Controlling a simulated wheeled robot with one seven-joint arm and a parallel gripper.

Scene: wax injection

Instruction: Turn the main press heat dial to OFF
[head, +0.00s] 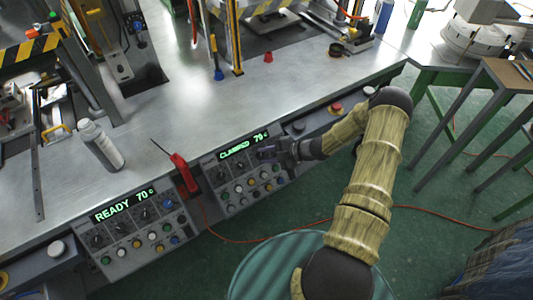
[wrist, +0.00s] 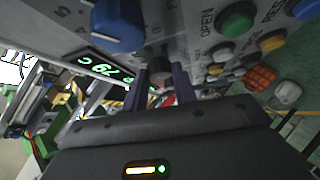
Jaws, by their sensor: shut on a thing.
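The right control panel (head: 240,185) on the bench front has a green display (head: 243,146) reading CLAMPED and about 79 C. My gripper (head: 272,153) is at this panel, just right of the display. In the wrist view, my gripper's two purple fingers (wrist: 161,82) are shut on a small dark dial (wrist: 160,66) on the panel face. The fingers and the dial's own shade hide its pointer and most of its markings, so its setting cannot be read. A larger blue knob (wrist: 118,25) stands beside it.
The left panel (head: 140,225) reads READY and 70 C. A red-handled tool (head: 184,172) sticks out between the panels. A green button (wrist: 237,22) and several coloured buttons lie right of my fingers. A red button (head: 335,108) sits farther right on the bench front.

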